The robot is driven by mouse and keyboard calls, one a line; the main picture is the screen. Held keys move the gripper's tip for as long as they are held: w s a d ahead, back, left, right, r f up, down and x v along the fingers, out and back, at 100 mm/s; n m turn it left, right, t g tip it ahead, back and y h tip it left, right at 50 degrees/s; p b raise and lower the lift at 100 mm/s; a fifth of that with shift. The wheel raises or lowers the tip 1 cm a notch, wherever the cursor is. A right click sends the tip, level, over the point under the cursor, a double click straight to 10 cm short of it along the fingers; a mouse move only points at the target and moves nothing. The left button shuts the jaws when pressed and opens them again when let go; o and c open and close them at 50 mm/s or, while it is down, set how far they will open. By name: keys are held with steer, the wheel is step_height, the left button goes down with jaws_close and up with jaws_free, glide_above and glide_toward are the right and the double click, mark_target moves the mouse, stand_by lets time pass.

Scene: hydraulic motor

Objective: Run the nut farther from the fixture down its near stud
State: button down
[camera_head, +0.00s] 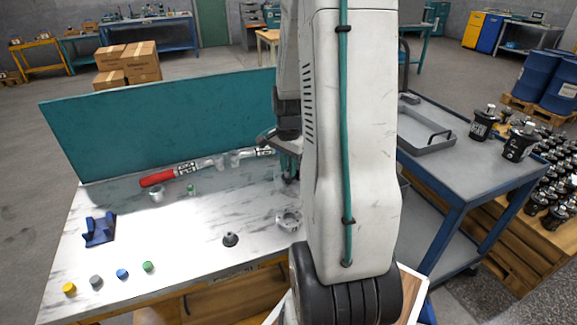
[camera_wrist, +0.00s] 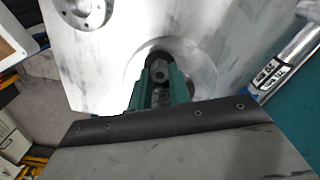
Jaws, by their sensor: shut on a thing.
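In the wrist view my gripper (camera_wrist: 160,84) has its two green jaws closed around a small grey hex nut (camera_wrist: 160,73). A darker threaded-looking piece shows between the jaws below it. The fixture and the studs cannot be made out clearly, nor how far the nut sits along a stud. A second nut is not clearly seen.
A metal flange ring (camera_head: 289,220) lies right of a dark cone-shaped part (camera_head: 230,239). A blue cradle (camera_head: 100,230) and several coloured caps are at the left. A grey cart (camera_head: 470,165) stands right.

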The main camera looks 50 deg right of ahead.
steer(key=m, duration=0.4)
steer(key=c, duration=1.5)
jaws_free()
steer(key=n, duration=0.4)
steer(key=shift+n, duration=0.4)
steer(key=n, duration=0.5)
